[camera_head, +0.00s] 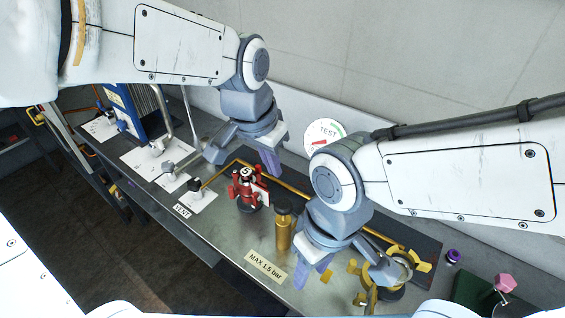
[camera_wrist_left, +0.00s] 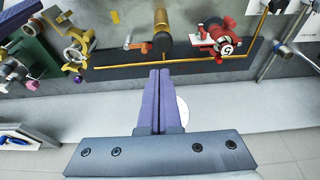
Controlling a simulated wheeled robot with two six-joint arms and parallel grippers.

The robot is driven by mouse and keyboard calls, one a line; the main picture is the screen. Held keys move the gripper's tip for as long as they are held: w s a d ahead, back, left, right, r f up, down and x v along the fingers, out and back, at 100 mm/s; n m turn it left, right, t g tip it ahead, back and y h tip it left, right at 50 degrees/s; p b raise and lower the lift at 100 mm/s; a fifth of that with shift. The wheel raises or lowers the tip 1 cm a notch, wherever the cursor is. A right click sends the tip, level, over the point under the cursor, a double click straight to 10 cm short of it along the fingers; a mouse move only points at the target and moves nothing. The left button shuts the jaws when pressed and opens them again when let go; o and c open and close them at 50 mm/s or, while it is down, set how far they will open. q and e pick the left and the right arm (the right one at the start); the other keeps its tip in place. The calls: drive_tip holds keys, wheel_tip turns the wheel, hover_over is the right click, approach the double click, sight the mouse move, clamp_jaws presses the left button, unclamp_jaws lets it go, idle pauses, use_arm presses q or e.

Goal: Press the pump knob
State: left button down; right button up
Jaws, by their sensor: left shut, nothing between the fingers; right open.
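The pump appears to be the upright brass cylinder (camera_head: 283,236) with a dark round knob (camera_head: 284,204) on top, standing on the metal bench. The brass cylinder also shows in the left wrist view (camera_wrist_left: 161,18), beyond my fingertips. My left gripper (camera_head: 270,165) is shut and empty, above the back of the bench, behind and left of the pump and apart from it. Its purple fingers (camera_wrist_left: 160,74) lie together in the left wrist view. My right gripper (camera_head: 312,277) is open and empty, low over the bench just right of the pump; its arm hides part of the bench.
A red valve (camera_head: 245,188) stands left of the pump, and a brass clamp-like fitting (camera_head: 392,272) stands to the right. A brass pipe (camera_head: 215,174) runs along the back. A "TEST" gauge (camera_head: 328,133) is at the wall. A "MAX 1.5 bar" label (camera_head: 265,267) lies in front.

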use_arm(q)
drive_tip(key=shift+w+r, duration=0.25)
drive_tip(key=shift+w, duration=0.2)
drive_tip(key=shift+f, duration=0.1)
drive_tip(key=p, duration=0.2)
approach(284, 203)
drive_tip(key=x, duration=0.5)
drive_tip(key=shift+w+d, duration=0.15)
drive_tip(key=shift+d, duration=0.05)
drive_tip(key=shift+f, duration=0.7)
drive_tip(key=shift+f, duration=0.15)
